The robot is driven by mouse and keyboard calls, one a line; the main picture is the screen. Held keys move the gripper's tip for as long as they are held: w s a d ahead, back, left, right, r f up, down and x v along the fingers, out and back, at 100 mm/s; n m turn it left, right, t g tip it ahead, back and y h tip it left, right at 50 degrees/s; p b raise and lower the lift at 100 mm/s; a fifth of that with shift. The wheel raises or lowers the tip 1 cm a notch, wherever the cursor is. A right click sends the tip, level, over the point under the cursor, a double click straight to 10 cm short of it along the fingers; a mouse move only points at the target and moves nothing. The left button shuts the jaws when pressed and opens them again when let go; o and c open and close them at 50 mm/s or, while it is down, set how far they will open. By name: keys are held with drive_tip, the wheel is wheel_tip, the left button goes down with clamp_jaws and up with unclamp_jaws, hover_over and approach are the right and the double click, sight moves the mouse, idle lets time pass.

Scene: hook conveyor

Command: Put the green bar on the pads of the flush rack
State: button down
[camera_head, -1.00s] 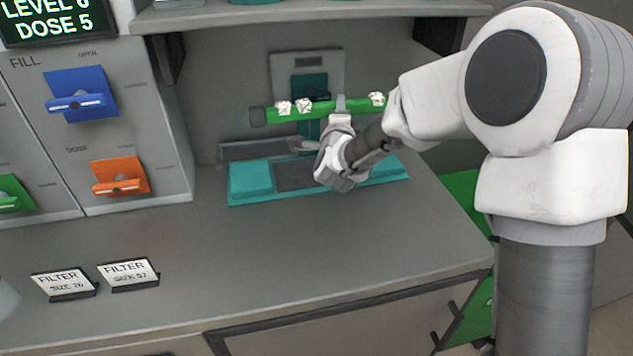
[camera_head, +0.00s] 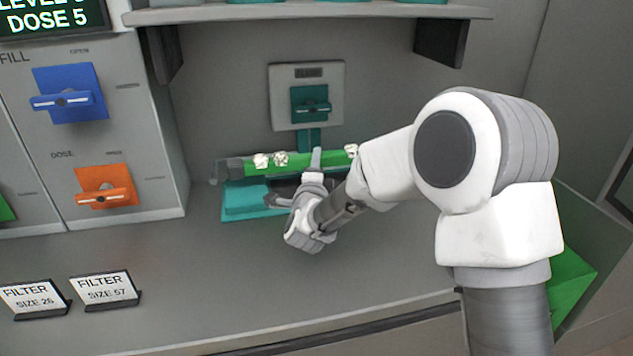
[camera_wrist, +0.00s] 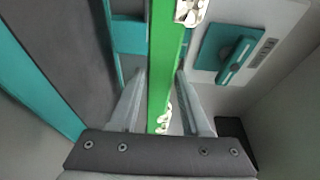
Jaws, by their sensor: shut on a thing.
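The green bar (camera_head: 298,160) has white clumps along it and a grey end on the left. My gripper (camera_head: 315,160) is shut on it near the middle and holds it roughly level, close to the back wall. In the wrist view the bar (camera_wrist: 164,60) runs between the two fingers (camera_wrist: 160,85). The flush rack's teal base (camera_head: 247,203) lies on the counter below the bar, partly hidden by my gripper and the bar. Its teal edge and dark middle also show in the wrist view (camera_wrist: 22,70). I cannot tell whether the bar touches the pads.
A grey panel with a teal lever (camera_head: 310,103) is on the back wall just above the bar. A shelf (camera_head: 320,14) overhangs it. The panel with blue (camera_head: 68,93) and orange (camera_head: 104,187) levers stands left. Two filter signs (camera_head: 105,288) stand on the otherwise clear front counter.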

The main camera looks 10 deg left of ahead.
drive_tip(key=shift+f+b, duration=0.45)
drive_tip(key=shift+f, duration=1.05)
drive_tip(key=shift+f, duration=0.15)
drive_tip(key=shift+c, duration=1.8)
unclamp_jaws()
drive_tip(key=shift+s, duration=0.2)
drive_tip(key=s, duration=0.4)
drive_tip(key=s+d+p, duration=0.1)
drive_tip(key=s, duration=0.6)
drive_tip(key=shift+s+d+p, duration=0.3)
drive_tip(key=shift+d+p, duration=0.05)
drive_tip(key=shift+d, duration=0.05)
